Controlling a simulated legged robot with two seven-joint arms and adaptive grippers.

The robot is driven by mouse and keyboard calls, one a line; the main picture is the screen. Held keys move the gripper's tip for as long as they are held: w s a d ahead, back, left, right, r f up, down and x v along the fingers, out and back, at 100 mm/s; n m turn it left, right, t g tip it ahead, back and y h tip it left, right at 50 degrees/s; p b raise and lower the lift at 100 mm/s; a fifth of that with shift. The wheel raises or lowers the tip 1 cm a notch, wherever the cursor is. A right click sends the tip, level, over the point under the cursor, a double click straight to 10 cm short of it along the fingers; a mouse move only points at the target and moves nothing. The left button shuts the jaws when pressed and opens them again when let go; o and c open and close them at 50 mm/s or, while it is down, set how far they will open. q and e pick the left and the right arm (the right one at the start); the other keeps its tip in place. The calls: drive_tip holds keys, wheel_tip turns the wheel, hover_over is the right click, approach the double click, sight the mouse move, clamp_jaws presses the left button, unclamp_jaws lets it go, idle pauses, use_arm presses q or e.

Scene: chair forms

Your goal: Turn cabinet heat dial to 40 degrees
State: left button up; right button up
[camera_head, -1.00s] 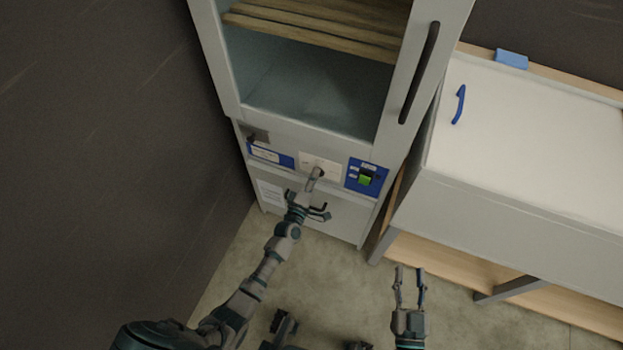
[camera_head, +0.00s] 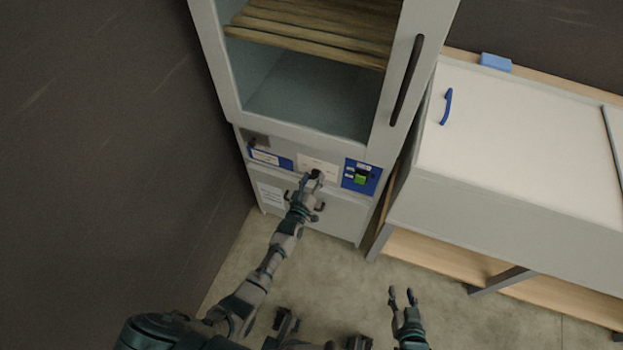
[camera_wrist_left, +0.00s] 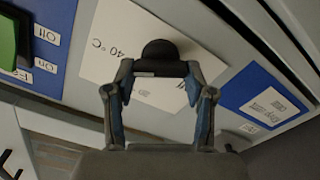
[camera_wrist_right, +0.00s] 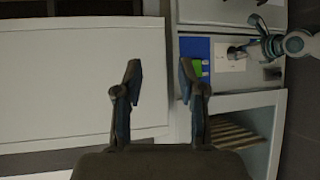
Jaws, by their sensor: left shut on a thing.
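The heat dial (camera_wrist_left: 160,50) is a dark round knob on a white panel (camera_wrist_left: 118,22) of the cabinet (camera_head: 290,126). In the left wrist view "40 °C" is printed on the panel beside the knob. My left gripper (camera_wrist_left: 160,72) is shut on the dial, a finger at each side; it also shows at the panel in the head view (camera_head: 312,180). The dial's pointer direction cannot be told. My right gripper (camera_head: 402,298) is open and empty, low over the floor, away from the cabinet; its spread fingers show in the right wrist view (camera_wrist_right: 160,80).
A blue panel with a green switch (camera_head: 360,179) is right of the dial, and a blue label panel (camera_head: 270,157) is left. A white bench (camera_head: 520,140) with a blue handle (camera_head: 446,106) stands right of the cabinet. A dark wall (camera_head: 100,130) is on the left.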

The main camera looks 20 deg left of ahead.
use_arm(q)
drive_tip(key=shift+s+d+f+m, duration=0.25)
drive_tip(key=shift+f+m, duration=0.25)
drive_tip(key=shift+m, duration=0.5)
use_arm(e)
drive_tip(key=shift+s+d+f+g, duration=0.3)
drive_tip(key=shift+s+f+g, duration=0.2)
drive_tip(key=shift+s+f, duration=0.15)
use_arm(q)
drive_tip(key=o, duration=1.2)
drive_tip(key=shift+w, duration=0.1)
drive_tip(key=shift+c, duration=0.2)
drive_tip(key=shift+w+r, duration=0.1)
drive_tip(key=shift+r, duration=0.05)
use_arm(e)
drive_tip(key=shift+d, duration=0.1)
use_arm(q)
drive_tip(key=shift+r, duration=0.1)
use_arm(e)
drive_tip(key=shift+r, duration=0.1)
use_arm(q)
drive_tip(key=shift+s+a, duration=0.1)
drive_tip(key=shift+s, duration=0.2)
drive_tip(key=s, duration=1.1)
drive_tip(key=shift+s+a, duration=0.15)
